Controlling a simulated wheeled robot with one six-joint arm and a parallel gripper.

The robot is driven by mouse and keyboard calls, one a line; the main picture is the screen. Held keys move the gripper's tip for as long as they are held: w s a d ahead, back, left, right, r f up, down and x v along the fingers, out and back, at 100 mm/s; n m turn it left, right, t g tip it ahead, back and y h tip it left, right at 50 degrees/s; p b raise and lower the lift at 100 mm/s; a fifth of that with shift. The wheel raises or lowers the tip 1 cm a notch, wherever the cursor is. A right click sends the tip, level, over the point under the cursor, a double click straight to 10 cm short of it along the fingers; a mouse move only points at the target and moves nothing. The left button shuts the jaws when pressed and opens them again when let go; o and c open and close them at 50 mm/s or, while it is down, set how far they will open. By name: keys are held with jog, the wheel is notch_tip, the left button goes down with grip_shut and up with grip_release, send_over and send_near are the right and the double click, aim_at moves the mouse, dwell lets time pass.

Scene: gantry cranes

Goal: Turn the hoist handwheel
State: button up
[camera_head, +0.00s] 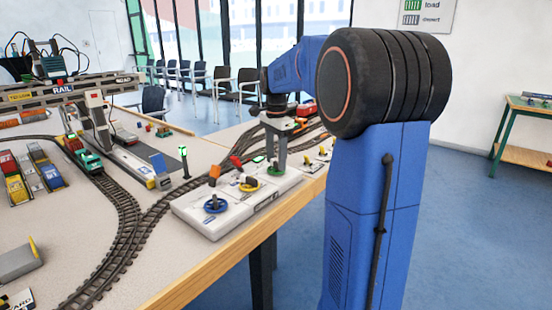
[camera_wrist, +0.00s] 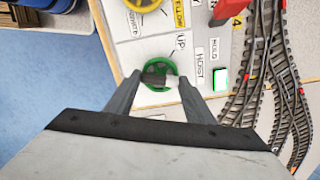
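The hoist handwheel is a green ring (camera_wrist: 158,66) on a white panel, with a dark bar across its middle. The printed words "UP" and "HOIST" are beside it. My gripper (camera_wrist: 159,80) is over the wheel, its two fingers apart, one tip at each side of the ring. I cannot tell whether the tips touch the rim. In the head view, my gripper (camera_head: 278,164) points straight down at the green wheel (camera_head: 269,171), which it partly hides. The wheel sits at the right part of the white control panel (camera_head: 218,222).
A yellow wheel (camera_head: 250,185) and a blue wheel (camera_head: 214,205) are on the same panel, left of the green one. A red lever (camera_head: 236,162) stands close behind. Model rail tracks (camera_head: 125,215) run past the panel. The table's wooden edge (camera_head: 225,262) is in front.

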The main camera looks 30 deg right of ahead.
aim_at(276, 162)
jog(key=shift+n, duration=0.3)
jog(key=n, duration=1.3)
dwell(0.3)
dwell(0.5)
jog(key=o, duration=1.1)
jog(key=shift+c, duration=0.2)
notch_tip(276, 162, up, 18)
jog(key=shift+f, duration=0.25)
